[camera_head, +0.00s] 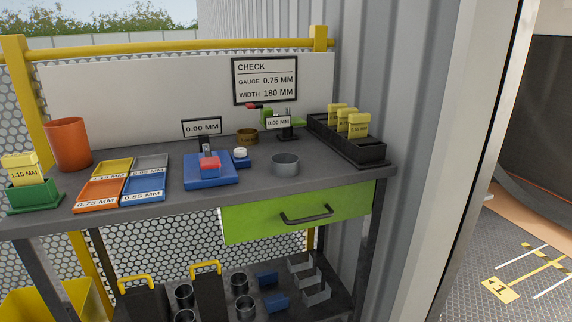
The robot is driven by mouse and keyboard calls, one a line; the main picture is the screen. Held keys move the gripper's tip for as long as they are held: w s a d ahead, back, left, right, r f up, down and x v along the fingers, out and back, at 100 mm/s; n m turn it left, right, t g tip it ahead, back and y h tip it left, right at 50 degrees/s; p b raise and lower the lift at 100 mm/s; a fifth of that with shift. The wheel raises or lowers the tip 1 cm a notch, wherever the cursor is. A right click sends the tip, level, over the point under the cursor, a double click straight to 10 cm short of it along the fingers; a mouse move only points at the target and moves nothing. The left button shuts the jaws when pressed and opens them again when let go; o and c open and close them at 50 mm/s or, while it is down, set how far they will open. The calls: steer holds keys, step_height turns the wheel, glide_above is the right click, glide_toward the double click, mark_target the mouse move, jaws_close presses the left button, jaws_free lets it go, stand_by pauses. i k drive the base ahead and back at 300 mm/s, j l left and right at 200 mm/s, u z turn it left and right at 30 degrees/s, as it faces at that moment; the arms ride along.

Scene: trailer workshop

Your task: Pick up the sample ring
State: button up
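A grey metal ring (285,165) stands open end up on the dark workbench (235,208), near its front edge and right of the blue gauge. A smaller brass-coloured ring (247,137) sits farther back, behind a small white-topped blue piece. Either could be the sample ring; I cannot tell which from this view. Both are apart from my body. My gripper is not in view.
A blue gauge (221,178) with a 0.00 MM display stands left of the grey ring. A green device (266,116) and a black rack (370,152) of yellow tags stand behind and right. Coloured trays (101,193) lie left. A green drawer (245,223) sits below.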

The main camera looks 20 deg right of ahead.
mark_target(282, 164)
steer(key=i+j, duration=0.1)
steer(key=i, duration=0.35)
steer(key=l+z, duration=0.1)
steer(key=z, duration=1.2)
steer(key=i+j+z, duration=0.35)
steer(key=i+l, duration=0.05)
steer(key=i, duration=0.05)
